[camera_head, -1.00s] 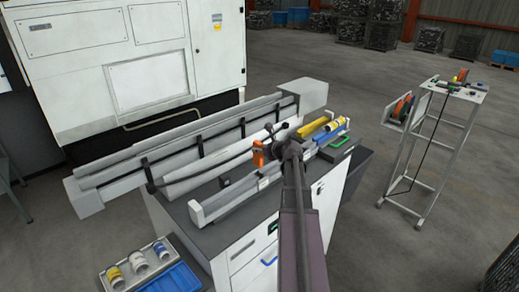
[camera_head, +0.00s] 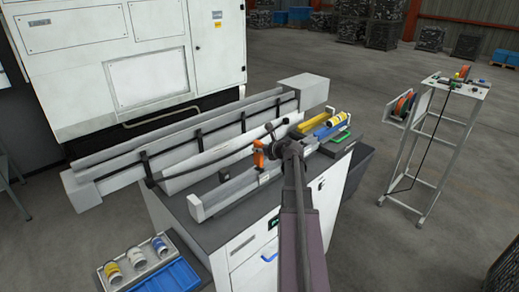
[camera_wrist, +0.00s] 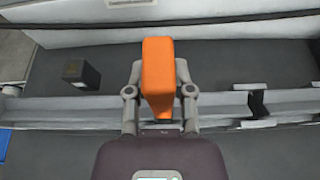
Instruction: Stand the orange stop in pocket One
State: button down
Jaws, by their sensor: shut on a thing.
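The orange stop (camera_head: 259,154) is an upright orange block. My gripper (camera_wrist: 160,92) is shut on it, with a finger on each side. In the wrist view the stop (camera_wrist: 158,66) stands up between the fingers, its lower end narrower and dark at the bottom. In the head view my gripper (camera_head: 271,143) holds it over the long grey tray (camera_head: 212,205) on the bench. I cannot tell whether its bottom touches anything. Pocket One cannot be made out; the small labels are unreadable.
A dark block (camera_wrist: 82,74) lies left of the stop in the wrist view. A light rail (camera_wrist: 55,108) runs across below. Yellow bars (camera_head: 314,122) and a blue bar (camera_head: 329,128) lie at the tray's right. A bin with several cans (camera_head: 137,255) stands front left.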

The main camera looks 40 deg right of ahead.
aim_at(262, 164)
jog(key=shift+f+b, duration=0.3)
jog(key=shift+f+b, duration=0.7)
jog(key=shift+f+b, duration=0.45)
dwell(0.5)
jog(key=shift+f+b, duration=0.7)
jog(key=shift+f+b, duration=0.45)
dwell(0.3)
jog(key=shift+f+b, duration=0.65)
jog(key=shift+f+b, duration=0.6)
dwell(0.4)
dwell(0.5)
jog(key=shift+c, duration=2)
grip_release()
